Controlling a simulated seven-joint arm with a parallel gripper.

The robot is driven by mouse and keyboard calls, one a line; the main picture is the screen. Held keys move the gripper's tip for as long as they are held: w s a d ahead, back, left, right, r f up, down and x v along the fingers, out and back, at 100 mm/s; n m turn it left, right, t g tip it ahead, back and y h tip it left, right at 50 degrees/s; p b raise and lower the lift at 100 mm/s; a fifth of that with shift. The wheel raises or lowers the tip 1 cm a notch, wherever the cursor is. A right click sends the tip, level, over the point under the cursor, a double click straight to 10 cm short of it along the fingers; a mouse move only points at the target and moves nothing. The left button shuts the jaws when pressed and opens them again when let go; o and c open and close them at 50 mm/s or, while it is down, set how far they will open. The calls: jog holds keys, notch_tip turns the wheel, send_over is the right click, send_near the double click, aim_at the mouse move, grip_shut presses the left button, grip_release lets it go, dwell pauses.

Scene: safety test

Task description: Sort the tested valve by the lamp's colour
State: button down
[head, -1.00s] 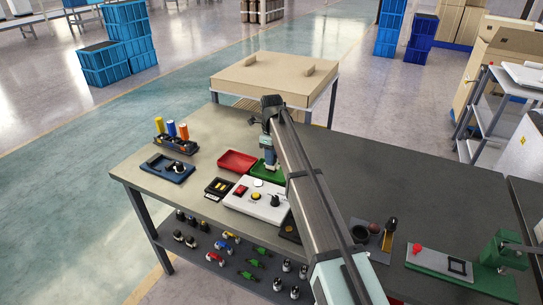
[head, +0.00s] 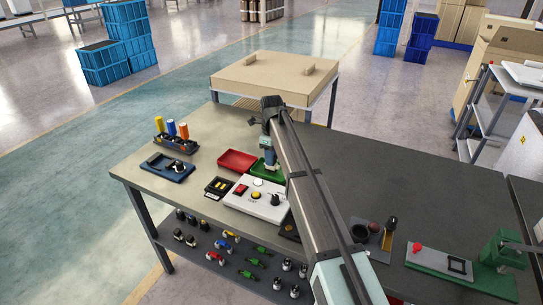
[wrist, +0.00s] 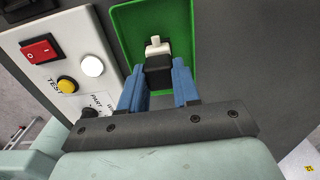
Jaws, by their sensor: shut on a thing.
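My gripper (wrist: 160,92) is shut on the valve (wrist: 158,65), a black body with a pale, whitish top. In the wrist view the valve is over the green tray (wrist: 188,20); I cannot tell whether it touches the tray floor. In the head view my gripper (head: 270,165) points down at the green tray (head: 283,176), partly hidden by my arm. The red tray (head: 237,161) lies to its left and looks empty. The white tester (head: 255,206) stands in front. Its round lamp (wrist: 92,66) looks white, neither red nor green.
The tester has a red switch (wrist: 40,49) and a yellow test button (wrist: 67,86). A dark block with yellow parts (head: 219,187) sits left of it. A blue fixture (head: 168,167) and coloured cylinders (head: 172,130) stand farther left. A green press (head: 500,255) is at the right.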

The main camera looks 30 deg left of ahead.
jog(key=shift+f, duration=0.5)
dwell(0.3)
jog(key=c, duration=0.7)
grip_release()
jog(key=shift+c, duration=0.2)
jog(key=shift+r, duration=0.1)
jog(key=shift+r, duration=3.45)
